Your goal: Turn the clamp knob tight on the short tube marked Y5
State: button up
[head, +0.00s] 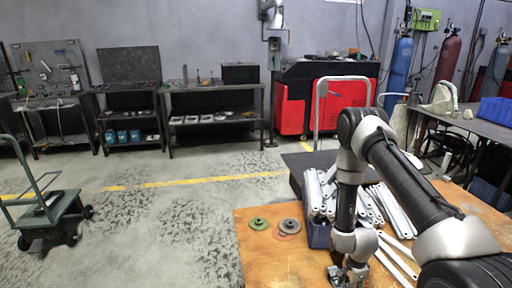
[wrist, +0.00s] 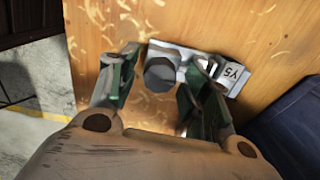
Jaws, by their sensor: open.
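In the wrist view a dark round knob (wrist: 160,74) sits on a silvery metal fixture on the wooden bench. A white label reading Y5 (wrist: 233,73) is at the fixture's right end. My gripper (wrist: 158,88) is open, with one finger left of the knob and the other to its right. I cannot tell whether either finger touches the knob. The short tube is not clearly distinguishable, partly hidden by the right finger. In the head view my gripper (head: 345,274) is low over the bench near the bottom edge and hides most of the fixture.
On the wooden bench (head: 262,268) a dark blue bin (head: 318,236) holds pale metal brackets, with more loose ones to its right. A green disc (head: 258,224) and a grey disc (head: 289,226) lie left of the bin. The bench's front left is clear.

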jog(key=n, duration=1.3)
jog(key=shift+c, duration=0.5)
jog(key=c, duration=0.8)
jog(key=shift+c, duration=0.2)
